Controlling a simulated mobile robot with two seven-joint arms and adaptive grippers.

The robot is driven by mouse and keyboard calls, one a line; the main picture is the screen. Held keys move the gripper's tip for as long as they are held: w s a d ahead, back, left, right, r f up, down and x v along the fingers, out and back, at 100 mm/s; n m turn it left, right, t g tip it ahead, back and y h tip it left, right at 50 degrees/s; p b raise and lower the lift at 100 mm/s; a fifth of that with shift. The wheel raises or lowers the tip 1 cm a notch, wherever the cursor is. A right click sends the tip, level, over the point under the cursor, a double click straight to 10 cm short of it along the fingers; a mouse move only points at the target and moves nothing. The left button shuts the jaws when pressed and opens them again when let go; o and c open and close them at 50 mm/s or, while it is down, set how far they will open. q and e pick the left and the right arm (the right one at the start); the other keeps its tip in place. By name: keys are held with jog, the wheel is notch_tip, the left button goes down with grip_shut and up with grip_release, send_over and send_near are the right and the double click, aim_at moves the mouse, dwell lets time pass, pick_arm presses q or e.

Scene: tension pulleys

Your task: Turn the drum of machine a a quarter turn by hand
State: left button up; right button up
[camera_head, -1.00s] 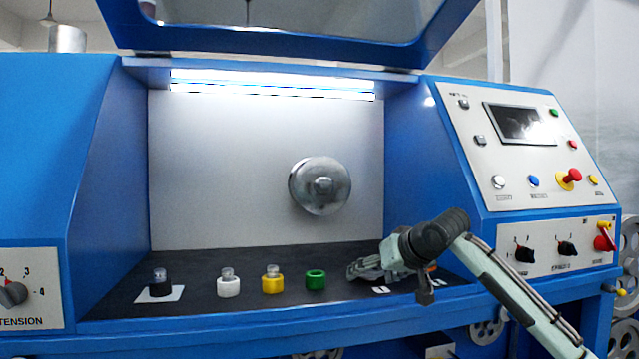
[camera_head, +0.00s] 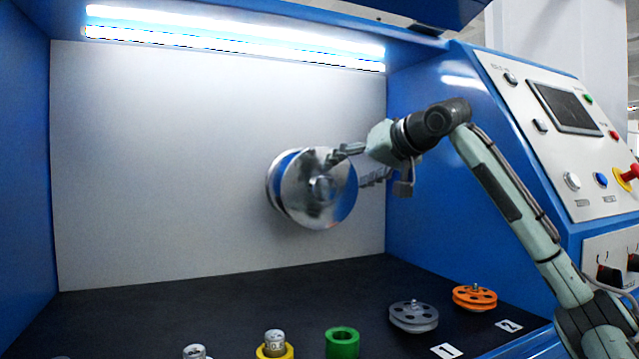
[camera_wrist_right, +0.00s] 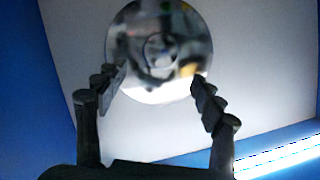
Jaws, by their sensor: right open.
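The drum (camera_head: 322,205) is a shiny metal disc with a round hub, mounted on the pale back wall of the blue machine. My right gripper (camera_head: 358,166) is at the drum's right edge, with one finger overlapping the upper right of the rim in the head view. In the right wrist view the drum (camera_wrist_right: 160,50) lies ahead, beyond and between the two spread fingers of the right gripper (camera_wrist_right: 158,82). The gripper is open and holds nothing. I cannot tell whether a finger touches the rim. My left gripper is not in view.
On the dark shelf are a grey pulley (camera_head: 413,316), an orange pulley (camera_head: 475,297), a green ring (camera_head: 342,342) and a yellow-based piece (camera_head: 274,346). The control panel (camera_head: 560,130) stands right. The shelf's middle is clear.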

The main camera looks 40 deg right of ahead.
aim_at(327, 185)
jog(key=p+x, duration=0.1)
jog(key=x, duration=0.6)
jog(key=shift+p, duration=0.35)
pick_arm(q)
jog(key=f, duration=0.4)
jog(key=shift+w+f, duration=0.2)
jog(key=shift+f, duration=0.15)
pick_arm(e)
jog(key=shift+c, duration=0.2)
grip_shut()
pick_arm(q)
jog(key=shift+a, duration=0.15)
